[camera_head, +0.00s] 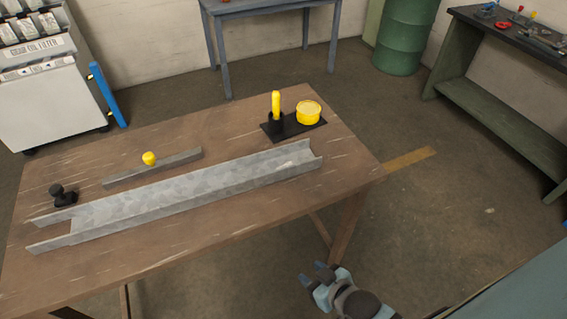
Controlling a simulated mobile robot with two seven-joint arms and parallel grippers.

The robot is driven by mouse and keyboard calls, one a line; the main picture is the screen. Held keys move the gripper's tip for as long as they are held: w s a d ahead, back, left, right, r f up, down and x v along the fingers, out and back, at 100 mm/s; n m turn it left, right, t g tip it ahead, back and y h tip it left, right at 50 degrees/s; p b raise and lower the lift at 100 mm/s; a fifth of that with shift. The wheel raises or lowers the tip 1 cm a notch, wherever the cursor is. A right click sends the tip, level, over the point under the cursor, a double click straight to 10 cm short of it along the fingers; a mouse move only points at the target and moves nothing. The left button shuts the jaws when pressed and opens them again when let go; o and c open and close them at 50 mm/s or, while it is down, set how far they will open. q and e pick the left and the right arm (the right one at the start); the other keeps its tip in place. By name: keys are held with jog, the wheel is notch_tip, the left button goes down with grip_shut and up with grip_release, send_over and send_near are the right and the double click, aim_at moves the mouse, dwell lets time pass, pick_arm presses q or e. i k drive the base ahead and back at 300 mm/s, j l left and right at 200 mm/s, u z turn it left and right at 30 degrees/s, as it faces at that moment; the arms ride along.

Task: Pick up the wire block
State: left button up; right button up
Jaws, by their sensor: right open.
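I cannot tell for sure which thing is the wire block. A small black block with a rounded knob (62,196) sits at the table's left end. A yellow knob (149,158) sits on a thin grey bar (170,165) behind the long channel. At the back right, a black base plate (296,127) carries an upright yellow rod (276,106) and a round yellow drum (308,112). My right gripper (314,274) is open and empty, off the table's front right edge, far from all these things. My left gripper is out of view.
A long grey metal channel (190,194) lies across the wooden table (190,262). The table's front strip is bare. A blue-grey table (265,8), a green barrel (404,35) and a green workbench (500,115) stand farther off. A white cabinet (45,95) stands behind left.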

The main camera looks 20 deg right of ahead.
aim_at(63, 200)
jog(key=j+u, duration=0.15)
jog(key=u, duration=2.15)
jog(key=i+j+u, duration=0.1)
jog(key=i+u, duration=0.2)
jog(key=i, duration=0.45)
jog(key=i+l+u, duration=0.1)
jog(key=i+u, duration=0.25)
jog(key=i, duration=0.35)
jog(key=i+z, duration=0.25)
jog(key=i, duration=0.25)
jog(key=i+j+z, duration=0.2)
jog(key=i, duration=0.3)
jog(key=i+z, duration=0.25)
jog(key=i, duration=0.2)
jog(key=i+l+z, duration=0.15)
jog(key=i+z, duration=0.55)
jog(key=z, duration=0.25)
jog(key=i+z, duration=1.1)
jog(key=i+j+z, duration=0.2)
jog(key=z, duration=0.15)
jog(key=i+z, duration=0.1)
jog(key=z, duration=1.75)
